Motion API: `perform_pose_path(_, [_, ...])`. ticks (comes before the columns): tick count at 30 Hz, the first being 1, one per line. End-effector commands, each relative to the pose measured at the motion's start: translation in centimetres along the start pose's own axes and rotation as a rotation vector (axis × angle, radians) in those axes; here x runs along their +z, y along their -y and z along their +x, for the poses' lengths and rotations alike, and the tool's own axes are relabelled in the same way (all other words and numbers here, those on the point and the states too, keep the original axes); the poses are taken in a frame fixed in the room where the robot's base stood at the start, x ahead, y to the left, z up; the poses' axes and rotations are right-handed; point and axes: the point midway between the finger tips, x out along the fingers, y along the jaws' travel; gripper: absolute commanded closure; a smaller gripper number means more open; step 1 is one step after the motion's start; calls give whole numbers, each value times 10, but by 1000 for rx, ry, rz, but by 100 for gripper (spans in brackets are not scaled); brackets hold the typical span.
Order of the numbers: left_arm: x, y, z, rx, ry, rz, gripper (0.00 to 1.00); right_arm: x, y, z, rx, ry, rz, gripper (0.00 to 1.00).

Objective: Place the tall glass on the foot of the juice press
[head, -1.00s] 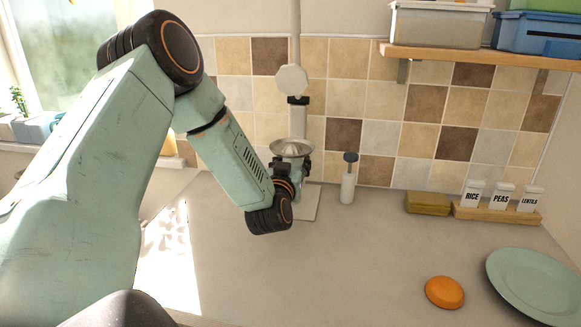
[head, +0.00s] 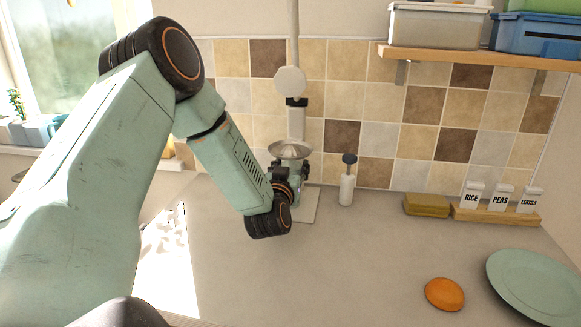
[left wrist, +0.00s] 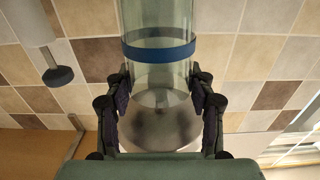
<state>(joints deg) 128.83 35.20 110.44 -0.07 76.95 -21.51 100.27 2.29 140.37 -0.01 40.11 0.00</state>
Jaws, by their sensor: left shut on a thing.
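The juice press stands at the back of the counter by the tiles, with a metal bowl (head: 290,149) on its upright and a pale flat foot (head: 306,207). My left gripper (head: 288,172) is in front of the press, just below the bowl, and hides part of the upright and foot. In the left wrist view, the fingers of my left gripper (left wrist: 160,97) are shut on the clear tall glass (left wrist: 158,73), which has a blue band. The metal bowl (left wrist: 160,130) shows behind it. I cannot tell whether the glass touches the foot. My right gripper is not in view.
A white bottle with a dark top (head: 347,188) stands close to the right of the press. Farther right are a sponge (head: 427,205), labelled jars (head: 499,197) on a wooden tray, an orange disc (head: 444,294) and a green plate (head: 538,285). The middle counter is clear.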

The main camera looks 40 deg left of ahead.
Motion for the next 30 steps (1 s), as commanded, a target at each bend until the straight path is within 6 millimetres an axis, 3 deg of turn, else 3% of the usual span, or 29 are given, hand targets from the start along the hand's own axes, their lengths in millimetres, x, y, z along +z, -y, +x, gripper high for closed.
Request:
perform_pose_path(2, [1,0,0,0,-2,0,84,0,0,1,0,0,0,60])
perform_pose_path(3, [1,0,0,0,-2,0,43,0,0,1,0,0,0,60])
perform_pose_path(9, [1,0,0,0,-1,0,26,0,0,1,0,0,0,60])
perform_pose_path(12, [1,0,0,0,-1,0,19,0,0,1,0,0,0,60])
perform_pose_path(19, [2,0,0,0,1,0,18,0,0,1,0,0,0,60])
perform_pose_path(24, [2,0,0,0,1,0,4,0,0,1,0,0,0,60])
perform_pose_path(30, [1,0,0,0,0,0,4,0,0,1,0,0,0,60])
